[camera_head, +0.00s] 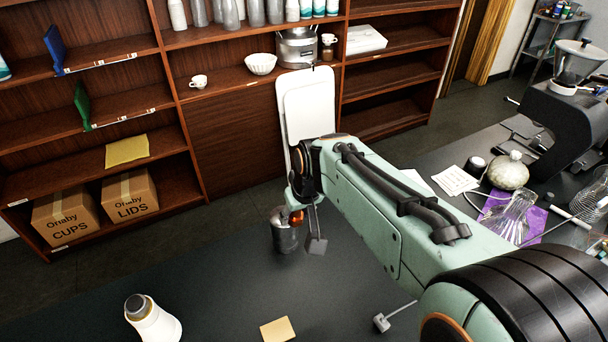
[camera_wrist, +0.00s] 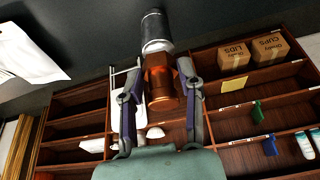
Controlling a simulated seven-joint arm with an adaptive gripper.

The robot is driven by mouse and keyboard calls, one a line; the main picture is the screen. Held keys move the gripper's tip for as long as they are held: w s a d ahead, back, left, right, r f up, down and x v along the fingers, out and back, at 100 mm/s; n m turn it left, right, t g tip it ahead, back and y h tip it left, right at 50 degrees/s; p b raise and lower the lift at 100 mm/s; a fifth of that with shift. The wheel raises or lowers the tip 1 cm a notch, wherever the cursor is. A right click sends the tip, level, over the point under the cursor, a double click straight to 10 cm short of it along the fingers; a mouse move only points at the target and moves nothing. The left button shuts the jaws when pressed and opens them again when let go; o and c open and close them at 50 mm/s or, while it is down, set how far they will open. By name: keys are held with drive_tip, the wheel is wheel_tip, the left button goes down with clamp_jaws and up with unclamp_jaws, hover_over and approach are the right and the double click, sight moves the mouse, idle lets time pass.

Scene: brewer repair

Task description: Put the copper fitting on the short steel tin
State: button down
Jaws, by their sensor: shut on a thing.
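The copper fitting (camera_wrist: 160,82) is between the two fingers of my gripper (camera_wrist: 160,92) in the wrist view, with a finger on each side. In the head view only a small orange part of the fitting (camera_head: 296,217) shows below my wrist. The steel tin (camera_head: 285,238) stands upright on the dark table, directly below and slightly left of it. In the wrist view, which is upside down, the tin (camera_wrist: 156,28) is just beyond the fitting's end. I cannot tell whether they touch. My gripper (camera_head: 297,212) is partly hidden in the head view.
A white bottle (camera_head: 152,318) and a yellow note (camera_head: 278,329) are at the front. The table left of the tin is clear.

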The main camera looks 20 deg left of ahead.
drive_tip(key=w+a+f, duration=0.2)
drive_tip(key=w+f, duration=0.1)
drive_tip(key=w+a+f, duration=0.2)
drive_tip(key=w+f, duration=0.1)
drive_tip(key=w, duration=0.1)
drive_tip(key=w+a+f, duration=0.2)
drive_tip(key=w+f, duration=0.1)
drive_tip(key=shift+w+a, duration=0.15)
drive_tip(key=shift+a, duration=0.05)
drive_tip(key=shift+w+a+f, duration=0.1)
drive_tip(key=shift+w+f, duration=0.05)
drive_tip(key=shift+f, duration=1.55)
drive_tip(key=shift+f, duration=0.1)
drive_tip(key=c, duration=0.7)
unclamp_jaws()
